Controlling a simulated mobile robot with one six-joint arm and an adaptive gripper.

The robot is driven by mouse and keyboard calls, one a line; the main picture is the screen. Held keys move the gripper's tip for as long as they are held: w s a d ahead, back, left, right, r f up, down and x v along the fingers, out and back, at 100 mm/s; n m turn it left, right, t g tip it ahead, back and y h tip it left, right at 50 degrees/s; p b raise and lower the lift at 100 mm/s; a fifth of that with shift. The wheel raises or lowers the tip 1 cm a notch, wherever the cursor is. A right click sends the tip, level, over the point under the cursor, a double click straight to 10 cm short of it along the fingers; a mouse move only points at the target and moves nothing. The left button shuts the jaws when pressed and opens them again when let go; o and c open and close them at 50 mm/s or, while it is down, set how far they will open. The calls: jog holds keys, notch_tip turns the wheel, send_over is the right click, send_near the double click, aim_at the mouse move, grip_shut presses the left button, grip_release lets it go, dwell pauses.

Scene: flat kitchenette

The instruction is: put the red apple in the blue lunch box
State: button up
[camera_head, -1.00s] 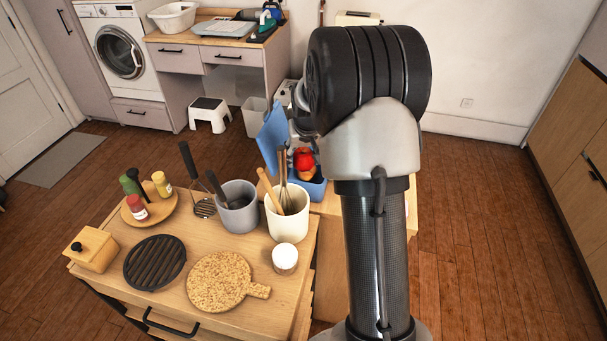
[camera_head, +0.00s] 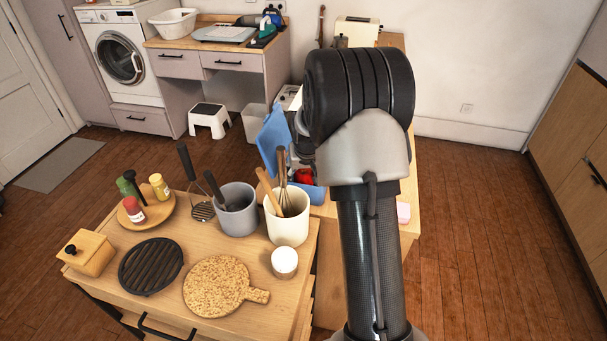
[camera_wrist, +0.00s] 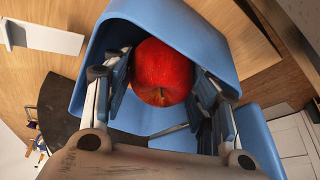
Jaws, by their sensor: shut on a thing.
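The red apple (camera_head: 304,175) is low at the blue lunch box (camera_head: 317,194), partly hidden by the whisk and my arm. The lunch box has its lid (camera_head: 271,138) standing open on the left. In the wrist view my gripper (camera_wrist: 162,88) is shut on the apple (camera_wrist: 161,72), with a finger on each side. The blue box wall (camera_wrist: 200,22) surrounds the apple on the far side there. I cannot tell whether the apple touches the box floor. In the head view my gripper is mostly hidden behind my arm.
A white crock (camera_head: 288,228) with a whisk and wooden tool stands in front of the lunch box. A grey pot (camera_head: 237,212), small white jar (camera_head: 285,262), cork board (camera_head: 217,287) and black trivet (camera_head: 151,265) share the near counter. A pink item (camera_head: 403,212) lies right of my arm.

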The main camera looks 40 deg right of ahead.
jog(key=o, duration=0.8)
jog(key=shift+r+p, duration=0.45)
jog(key=shift+r, duration=0.05)
jog(key=p+v, duration=0.3)
jog(key=v, duration=0.8)
jog(key=shift+s+a+r, duration=0.1)
jog(key=shift+s+r, duration=0.05)
jog(key=shift+r, duration=0.2)
